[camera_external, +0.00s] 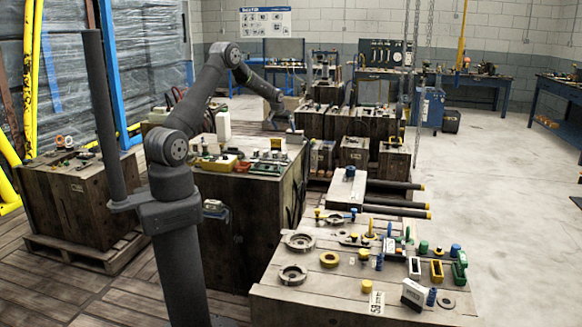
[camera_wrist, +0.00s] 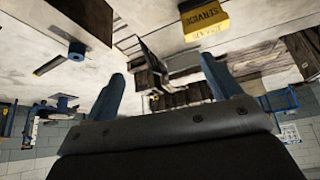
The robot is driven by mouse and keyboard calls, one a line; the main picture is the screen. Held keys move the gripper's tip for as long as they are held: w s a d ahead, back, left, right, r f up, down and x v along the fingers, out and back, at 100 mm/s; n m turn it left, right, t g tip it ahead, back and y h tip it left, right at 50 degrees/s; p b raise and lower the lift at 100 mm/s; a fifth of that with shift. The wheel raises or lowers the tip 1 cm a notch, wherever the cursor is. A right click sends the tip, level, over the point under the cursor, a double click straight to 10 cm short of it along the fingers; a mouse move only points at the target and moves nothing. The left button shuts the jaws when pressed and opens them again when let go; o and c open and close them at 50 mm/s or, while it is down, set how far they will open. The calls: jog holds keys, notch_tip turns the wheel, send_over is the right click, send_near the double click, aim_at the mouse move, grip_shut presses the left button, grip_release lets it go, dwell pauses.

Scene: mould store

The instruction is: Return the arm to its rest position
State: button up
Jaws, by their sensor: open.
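My arm rises from the lower left in the external view, bends at the top and reaches toward the back. My gripper (camera_external: 285,127) hangs at its far end, small and dark, above the back edge of the middle crate. In the wrist view my gripper (camera_wrist: 163,70) shows two blue-grey fingers spread wide apart. Nothing is held between them. The wrist picture looks upside down, with the floor and crates above and the wall below. I cannot tell exactly how high the fingertips are.
The middle wooden crate (camera_external: 255,192) carries bins and small parts. A nearer crate (camera_external: 335,308) holds rings, coloured plugs and tools. More crates (camera_external: 350,122) stand beyond my gripper. Clear pale floor (camera_external: 510,190) lies to the right. A yellow block (camera_wrist: 205,20) with lettering shows in the wrist view.

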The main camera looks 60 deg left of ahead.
jog(key=w+d+r+m+h, duration=0.15)
jog(key=w+d, duration=0.35)
jog(key=d, duration=0.9)
jog(key=w+d+m+h, duration=0.1)
jog(key=w+d+m, duration=0.3)
jog(key=d, duration=1)
jog(key=w+d+m+t+h, duration=0.1)
jog(key=w+d+m+h, duration=0.1)
jog(key=d, duration=2.4)
jog(key=shift+w+d+f+m, duration=0.15)
jog(key=shift+d+f+m, duration=0.2)
jog(key=shift+m, duration=0.2)
jog(key=a+n+y, duration=0.2)
jog(key=a+n, duration=0.1)
jog(key=a, duration=1.8)
jog(key=shift+a+r, duration=0.25)
jog(key=shift+a, duration=0.1)
jog(key=shift+d, duration=0.1)
